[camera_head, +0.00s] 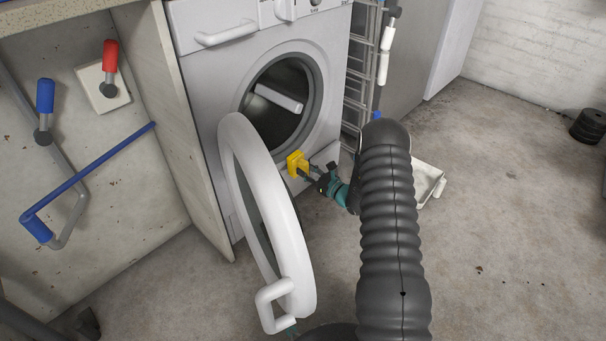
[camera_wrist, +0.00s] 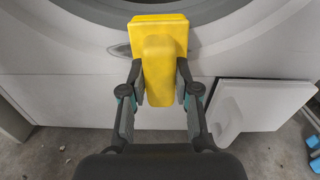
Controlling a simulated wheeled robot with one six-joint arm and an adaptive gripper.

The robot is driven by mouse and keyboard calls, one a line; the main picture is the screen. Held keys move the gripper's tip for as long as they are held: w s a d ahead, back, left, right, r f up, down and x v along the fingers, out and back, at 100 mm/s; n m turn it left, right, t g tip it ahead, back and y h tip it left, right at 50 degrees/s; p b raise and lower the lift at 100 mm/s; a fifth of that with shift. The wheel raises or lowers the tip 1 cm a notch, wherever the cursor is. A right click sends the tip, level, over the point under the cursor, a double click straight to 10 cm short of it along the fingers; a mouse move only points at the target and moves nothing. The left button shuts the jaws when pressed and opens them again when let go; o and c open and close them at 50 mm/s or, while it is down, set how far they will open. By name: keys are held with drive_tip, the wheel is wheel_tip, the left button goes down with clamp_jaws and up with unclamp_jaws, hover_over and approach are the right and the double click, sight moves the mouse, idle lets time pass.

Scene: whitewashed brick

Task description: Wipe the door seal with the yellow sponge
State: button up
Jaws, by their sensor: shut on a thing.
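My gripper (camera_head: 312,180) is shut on the yellow sponge (camera_head: 297,163), just in front of the washing machine below its round opening. In the wrist view the sponge (camera_wrist: 158,38) stands upright by its handle between the two fingers (camera_wrist: 160,88). Its top end overlaps the lower edge of the grey door seal (camera_wrist: 150,8) in that view; I cannot tell whether they touch. In the head view the grey seal (camera_head: 318,97) rings the dark drum opening. The white round door (camera_head: 288,215) hangs open to the left, its handle (camera_head: 272,300) toward me.
A white flap (camera_wrist: 262,105) is open low on the machine's right. A wire rack (camera_head: 360,70) stands right of the machine.

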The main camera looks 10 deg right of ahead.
drive_tip(key=shift+w+d, duration=0.6)
drive_tip(key=shift+d, duration=0.25)
drive_tip(key=shift+w+d, duration=0.6)
drive_tip(key=shift+d, duration=0.25)
drive_tip(key=shift+s+a, duration=0.6)
drive_tip(key=shift+a, duration=0.2)
drive_tip(key=shift+s+a, duration=0.55)
drive_tip(key=shift+a, duration=0.2)
drive_tip(key=s+a, duration=0.4)
drive_tip(key=a, duration=0.2)
drive_tip(key=shift+a+p, duration=0.2)
drive_tip(key=shift+p, duration=0.15)
drive_tip(key=shift+s+d, duration=0.1)
drive_tip(key=shift+v, duration=2.95)
